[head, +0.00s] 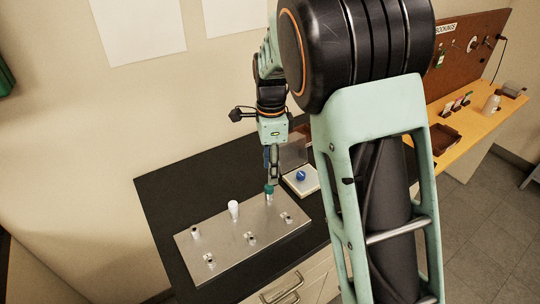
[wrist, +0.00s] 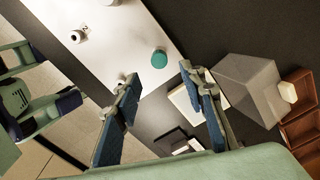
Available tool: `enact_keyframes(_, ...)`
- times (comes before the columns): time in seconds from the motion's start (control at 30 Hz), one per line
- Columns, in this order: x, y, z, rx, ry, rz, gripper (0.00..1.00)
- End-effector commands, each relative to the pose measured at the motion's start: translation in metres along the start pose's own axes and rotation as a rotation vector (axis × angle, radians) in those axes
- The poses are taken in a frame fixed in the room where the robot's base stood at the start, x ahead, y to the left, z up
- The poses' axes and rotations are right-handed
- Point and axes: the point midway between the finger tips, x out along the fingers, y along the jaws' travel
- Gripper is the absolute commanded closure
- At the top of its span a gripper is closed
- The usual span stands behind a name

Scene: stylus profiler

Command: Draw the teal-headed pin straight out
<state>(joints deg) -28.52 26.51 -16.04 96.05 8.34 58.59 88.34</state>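The teal-headed pin (head: 268,188) stands in a metal plate (head: 240,240) on the dark bench, near the plate's far edge. Its round teal head also shows in the wrist view (wrist: 158,57), on the pale plate. My gripper (head: 271,180) points down just above the teal head in the head view. In the wrist view its two blue-padded fingers (wrist: 160,78) are spread apart, with nothing between them. The teal head lies in line with the gap, just beyond the fingertips. Whether a finger touches the head cannot be told. The pin's shaft is mostly hidden.
A taller white-topped post (head: 233,208) and several small metal fittings stand on the plate. A pale block with a blue ball (head: 300,176) and a grey box (head: 293,152) sit close behind. Bare dark bench (head: 175,190) lies left. A wooden shelf is far right.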

Motion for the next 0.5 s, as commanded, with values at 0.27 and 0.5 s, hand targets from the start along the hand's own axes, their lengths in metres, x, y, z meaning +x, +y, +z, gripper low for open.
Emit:
enact_keyframes(0.27, 0.046, 0.001, 0.000, -0.001, 0.001, 0.004, 0.62)
enact_keyframes(0.5, 0.063, 0.001, 0.000, -0.002, 0.000, 0.001, 0.62)
